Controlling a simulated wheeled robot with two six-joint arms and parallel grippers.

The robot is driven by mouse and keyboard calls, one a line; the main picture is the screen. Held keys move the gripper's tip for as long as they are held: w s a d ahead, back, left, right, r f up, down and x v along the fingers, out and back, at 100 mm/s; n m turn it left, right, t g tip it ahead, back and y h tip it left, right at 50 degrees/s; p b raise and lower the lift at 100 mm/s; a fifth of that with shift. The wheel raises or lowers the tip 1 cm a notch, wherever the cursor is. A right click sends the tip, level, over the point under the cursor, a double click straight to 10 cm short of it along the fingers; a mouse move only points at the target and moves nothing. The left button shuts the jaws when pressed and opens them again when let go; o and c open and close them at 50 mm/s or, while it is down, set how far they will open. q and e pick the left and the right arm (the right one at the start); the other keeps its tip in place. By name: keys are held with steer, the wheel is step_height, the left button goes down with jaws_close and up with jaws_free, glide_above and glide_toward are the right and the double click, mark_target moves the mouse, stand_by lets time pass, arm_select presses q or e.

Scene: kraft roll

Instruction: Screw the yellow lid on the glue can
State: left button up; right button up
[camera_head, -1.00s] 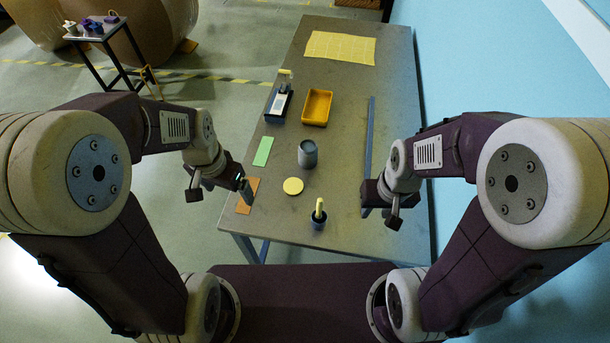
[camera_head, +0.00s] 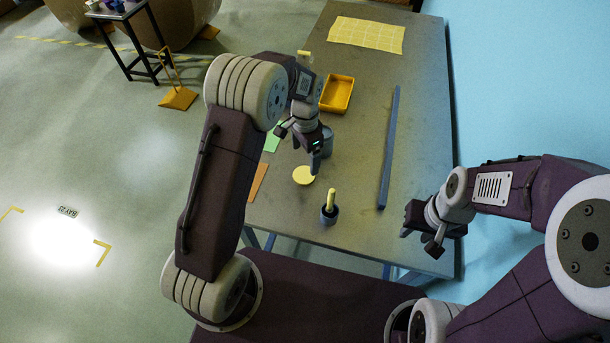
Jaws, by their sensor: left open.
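The yellow lid (camera_head: 304,175) lies flat on the table as a pale yellow disc. The grey can (camera_head: 327,141), which I take to be the glue can, stands just beyond it, partly hidden by my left gripper. My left gripper (camera_head: 300,149) is open, pointing down on the near left side of the can, above and beyond the lid. Whether it touches the can cannot be told. My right gripper (camera_head: 420,240) is open and empty at the table's right edge, away from both.
A dark cup with a yellow-handled tool (camera_head: 329,210) stands near the front edge. A yellow tray (camera_head: 337,94), a blue bar (camera_head: 390,145) and a yellow grid sheet (camera_head: 366,34) lie farther back. Green (camera_head: 273,137) and orange (camera_head: 258,182) strips lie at left. The table between can and bar is clear.

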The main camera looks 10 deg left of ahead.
mark_target(305, 175)
arm_select(q)
step_height(305, 175, down, 3)
steer(key=shift+s+a+r, duration=0.1)
steer(key=shift+r, duration=0.1)
steer(key=shift+s+f, duration=0.1)
steer(key=shift+f, duration=0.3)
step_height(305, 175, down, 4)
steer(key=shift+s+f, duration=0.1)
steer(key=shift+f, duration=0.1)
steer(key=shift+c, duration=0.3)
steer(key=c, duration=1.3)
